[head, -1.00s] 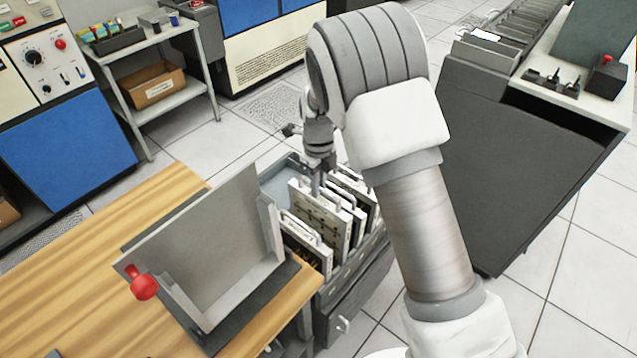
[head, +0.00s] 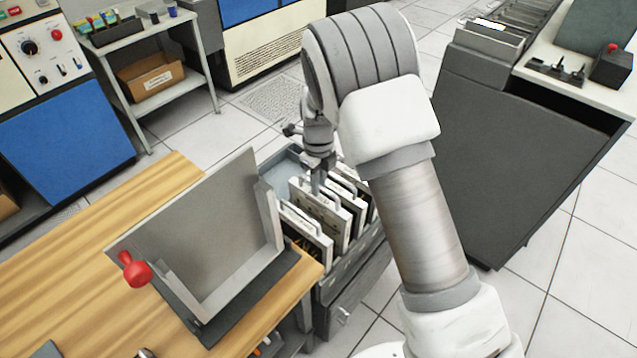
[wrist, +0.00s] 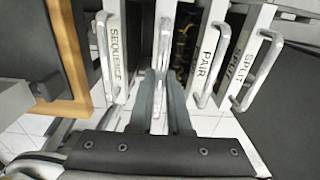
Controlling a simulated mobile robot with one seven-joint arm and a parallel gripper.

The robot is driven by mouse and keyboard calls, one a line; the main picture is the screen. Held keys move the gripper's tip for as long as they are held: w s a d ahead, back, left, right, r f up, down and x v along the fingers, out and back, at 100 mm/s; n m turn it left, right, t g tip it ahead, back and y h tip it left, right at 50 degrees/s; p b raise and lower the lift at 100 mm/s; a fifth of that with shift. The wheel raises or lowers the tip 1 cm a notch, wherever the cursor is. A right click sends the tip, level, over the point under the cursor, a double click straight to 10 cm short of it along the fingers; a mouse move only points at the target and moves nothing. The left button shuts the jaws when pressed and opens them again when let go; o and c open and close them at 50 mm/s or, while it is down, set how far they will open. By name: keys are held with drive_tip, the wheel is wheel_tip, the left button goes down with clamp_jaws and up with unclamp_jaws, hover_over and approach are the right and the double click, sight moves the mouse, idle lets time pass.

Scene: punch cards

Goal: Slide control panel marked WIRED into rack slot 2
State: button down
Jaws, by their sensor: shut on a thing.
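My gripper (head: 316,186) is shut on the handle of a pale upright panel (head: 324,216) in a grey open-topped bin (head: 280,176). In the wrist view my two dark fingers (wrist: 160,105) close around this handle. The held panel stands between one marked SEQUENCE (wrist: 118,55) and one marked PAIR (wrist: 209,52). A panel marked SPLIT (wrist: 248,55) is farther right. The held panel's marking cannot be read. No panel marked WIRED is readable, and slot numbers cannot be made out.
A grey upright frame with a red knob (head: 137,272) stands on the wooden table (head: 75,285) left of the bin. A dark console (head: 510,165) is on the right. A shelf cart (head: 185,98) stands at the back left, with open tiled floor between.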

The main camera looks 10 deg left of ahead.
drive_tip(key=shift+w, duration=0.1)
drive_tip(key=shift+f+b, duration=0.75)
drive_tip(key=shift+f, duration=0.45)
drive_tip(key=c, duration=0.8)
unclamp_jaws()
drive_tip(key=shift+f, duration=0.15)
drive_tip(key=shift+r+p, duration=0.9)
drive_tip(key=shift+r, duration=7.95)
